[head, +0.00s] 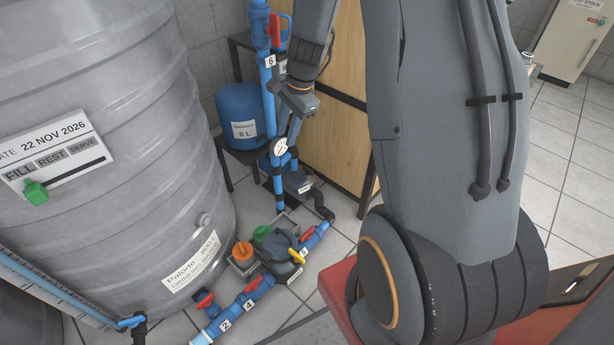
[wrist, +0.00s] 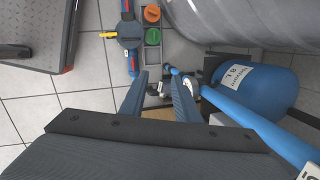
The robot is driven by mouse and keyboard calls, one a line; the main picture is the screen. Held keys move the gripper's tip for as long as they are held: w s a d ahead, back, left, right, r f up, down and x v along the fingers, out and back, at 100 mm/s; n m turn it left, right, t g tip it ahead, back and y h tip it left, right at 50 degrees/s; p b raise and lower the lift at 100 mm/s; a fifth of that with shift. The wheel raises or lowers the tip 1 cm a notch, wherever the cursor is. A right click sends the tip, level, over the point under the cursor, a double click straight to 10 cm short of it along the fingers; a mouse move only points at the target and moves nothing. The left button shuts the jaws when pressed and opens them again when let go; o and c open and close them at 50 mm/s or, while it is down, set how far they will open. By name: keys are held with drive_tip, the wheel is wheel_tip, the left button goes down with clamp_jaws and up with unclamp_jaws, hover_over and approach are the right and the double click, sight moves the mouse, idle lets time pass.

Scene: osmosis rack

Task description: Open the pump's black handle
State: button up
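The pump (head: 298,183) is a dark grey unit with a white label, low on the floor behind the tank and beside the blue upright pipe. In the wrist view, small dark and silver parts (wrist: 153,89) show between my fingers; I cannot tell whether the black handle is among them. No black handle is clear in the head view, where my arm and gripper cover part of that area. My gripper (head: 287,140) points down above the pump area, near a round white gauge (head: 280,147). The wrist view shows my gripper (wrist: 159,77) with its fingers apart and nothing held between them.
A large grey tank (head: 110,130) fills the left. A blue 8 L vessel (head: 240,108) and a wooden panel (head: 325,100) stand close behind. Blue pipes with red handles (head: 252,283) and a unit with orange and green caps (head: 275,243) lie in front.

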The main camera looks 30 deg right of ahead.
drive_tip(key=w+d+f+m+t+b, duration=0.1)
drive_tip(key=w+d+f+m+b, duration=0.3)
drive_tip(key=f, duration=0.4)
drive_tip(key=w+d+f+m+b, duration=0.2)
drive_tip(key=w+d+f+m, duration=0.3)
drive_tip(key=f, duration=0.4)
drive_tip(key=m+t+b, duration=0.1)
drive_tip(key=m+b, duration=0.4)
drive_tip(key=m, duration=0.2)
approach(308, 169)
drive_tip(key=shift+t, duration=0.3)
drive_tip(key=b+x, duration=0.2)
drive_tip(key=x, duration=0.5)
drive_tip(key=shift+s+f, duration=0.15)
drive_tip(key=shift+f, duration=0.1)
drive_tip(key=shift+w+f, duration=0.3)
drive_tip(key=shift+f, duration=0.35)
drive_tip(key=shift+a, duration=0.1)
drive_tip(key=shift+c, duration=0.4)
clamp_jaws()
